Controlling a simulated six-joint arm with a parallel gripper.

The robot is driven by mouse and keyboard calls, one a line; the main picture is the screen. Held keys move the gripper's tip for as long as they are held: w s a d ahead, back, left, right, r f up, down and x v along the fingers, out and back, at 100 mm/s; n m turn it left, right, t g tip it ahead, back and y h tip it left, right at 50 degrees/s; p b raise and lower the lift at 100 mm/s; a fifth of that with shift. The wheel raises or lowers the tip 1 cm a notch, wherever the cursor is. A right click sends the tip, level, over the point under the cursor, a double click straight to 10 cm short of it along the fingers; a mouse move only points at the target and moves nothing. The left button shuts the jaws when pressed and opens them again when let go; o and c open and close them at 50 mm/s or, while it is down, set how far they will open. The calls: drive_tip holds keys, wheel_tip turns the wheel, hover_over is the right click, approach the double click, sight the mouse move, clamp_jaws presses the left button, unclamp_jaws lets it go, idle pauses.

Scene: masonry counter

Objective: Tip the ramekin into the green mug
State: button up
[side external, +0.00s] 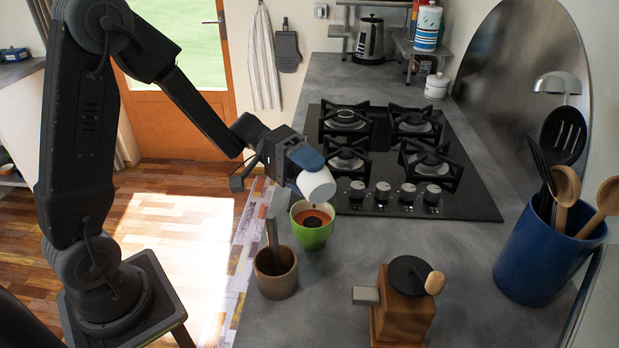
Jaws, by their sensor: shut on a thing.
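My gripper (304,163) is shut on the white ramekin (317,186) and holds it above the counter. The ramekin is tilted, with its mouth facing away from this view, so its inside is hidden. The green mug (313,237) stands upright on the counter just below the ramekin. Reddish-orange and dark contents show inside the mug. I cannot tell whether anything is falling between the two.
A brown mortar with a pestle (276,274) stands close to the mug, front left. A wooden grinder (402,310) is at the front. The gas hob (470,207) lies behind, and a blue utensil crock (537,255) stands at right. Grey counter (400,243) is clear right of the mug.

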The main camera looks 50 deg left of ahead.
drive_tip(key=y, duration=0.1)
drive_tip(key=r+m+y, duration=0.1)
drive_tip(key=y, duration=0.1)
drive_tip(key=shift+r, duration=0.1)
drive_tip(key=y, duration=0.1)
drive_tip(key=r+m+y, duration=0.1)
drive_tip(key=y, duration=0.1)
drive_tip(key=shift+d+t+y, duration=0.15)
drive_tip(key=shift+t+y, duration=0.15)
drive_tip(key=y, duration=0.2)
drive_tip(key=m+y, duration=0.1)
drive_tip(key=y, duration=0.1)
drive_tip(key=shift+d+r+t, duration=0.1)
drive_tip(key=shift+r+t, duration=0.3)
drive_tip(key=shift+r+m+t+y, duration=0.15)
drive_tip(key=shift+m+t+y, duration=0.1)
drive_tip(key=shift+y, duration=0.75)
drive_tip(key=shift+r+m+t+y, duration=0.15)
drive_tip(key=shift+m+t+y, duration=0.1)
drive_tip(key=shift+y, duration=0.75)
